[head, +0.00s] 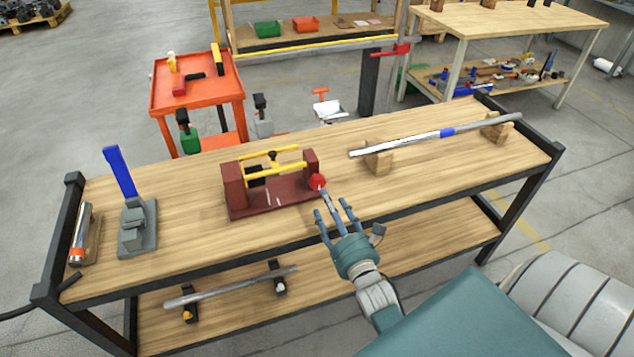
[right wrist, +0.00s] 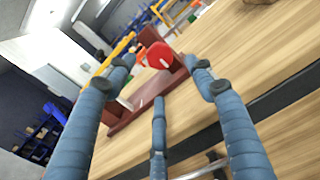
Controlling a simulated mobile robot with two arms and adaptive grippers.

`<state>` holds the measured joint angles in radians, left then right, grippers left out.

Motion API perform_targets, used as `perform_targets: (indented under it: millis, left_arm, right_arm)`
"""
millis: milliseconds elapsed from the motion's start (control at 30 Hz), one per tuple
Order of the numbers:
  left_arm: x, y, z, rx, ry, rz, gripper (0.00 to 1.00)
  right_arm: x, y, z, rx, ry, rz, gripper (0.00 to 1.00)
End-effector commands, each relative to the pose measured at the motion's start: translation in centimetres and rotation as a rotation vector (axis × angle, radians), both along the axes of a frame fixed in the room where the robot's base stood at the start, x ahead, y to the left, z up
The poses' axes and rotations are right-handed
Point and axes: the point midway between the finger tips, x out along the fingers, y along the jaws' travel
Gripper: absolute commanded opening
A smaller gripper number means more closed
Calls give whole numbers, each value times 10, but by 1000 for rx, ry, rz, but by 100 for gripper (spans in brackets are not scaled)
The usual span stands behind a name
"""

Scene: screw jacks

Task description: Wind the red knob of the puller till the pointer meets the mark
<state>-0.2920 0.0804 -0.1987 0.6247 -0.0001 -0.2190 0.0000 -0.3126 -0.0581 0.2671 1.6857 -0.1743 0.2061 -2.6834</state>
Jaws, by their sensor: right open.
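The puller (head: 273,196) is a dark red frame with two upright blocks and yellow bars, standing on the wooden bench top. Its red knob (head: 318,181) is on the right end block, facing my right arm. My right gripper (head: 334,206) is open just in front of the knob, its fingers pointing at it. In the right wrist view the knob (right wrist: 160,55) shows between the spread blue fingers, apart from them as far as I can tell. White lines show on the puller's base, but the pointer and mark are too small to tell apart. My left gripper is out of view.
A long silver bar (head: 420,140) rests on wooden blocks at the right. A lower shelf (head: 330,280) holds another rod. An orange cart (head: 196,95) stands behind.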

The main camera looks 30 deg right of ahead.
Motion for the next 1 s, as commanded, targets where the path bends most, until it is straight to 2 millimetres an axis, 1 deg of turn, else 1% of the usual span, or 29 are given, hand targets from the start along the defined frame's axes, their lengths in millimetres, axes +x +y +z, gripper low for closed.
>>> perform_targets:
  millis: [33, 200, 300, 433, 600, 867, 900, 967, 1000]
  left_arm:
    - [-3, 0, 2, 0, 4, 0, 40]
    - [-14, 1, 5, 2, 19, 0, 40]
    - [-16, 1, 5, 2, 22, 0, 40]
    - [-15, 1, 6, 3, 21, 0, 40]
    - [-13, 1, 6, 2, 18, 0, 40]
    - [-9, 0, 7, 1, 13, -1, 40]
    - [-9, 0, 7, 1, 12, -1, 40]
    - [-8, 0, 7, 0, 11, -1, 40]
    - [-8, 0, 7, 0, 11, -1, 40]
  right_arm:
    - [10, -2, 3, 0, -4, 1, 54]
    - [43, -10, 3, 0, -2, 0, 54]
    - [61, -14, 2, 0, -2, 0, 54]
    - [77, -18, 1, 2, -2, 1, 54]
    - [89, -21, 1, 2, -1, 1, 54]
    - [90, -21, 0, 2, 0, 1, 54]
    - [90, -21, 0, 2, 0, 1, 52]
    - [90, -21, 0, 2, 0, 1, 40]
    - [90, -21, 0, 2, 0, 1, 32]
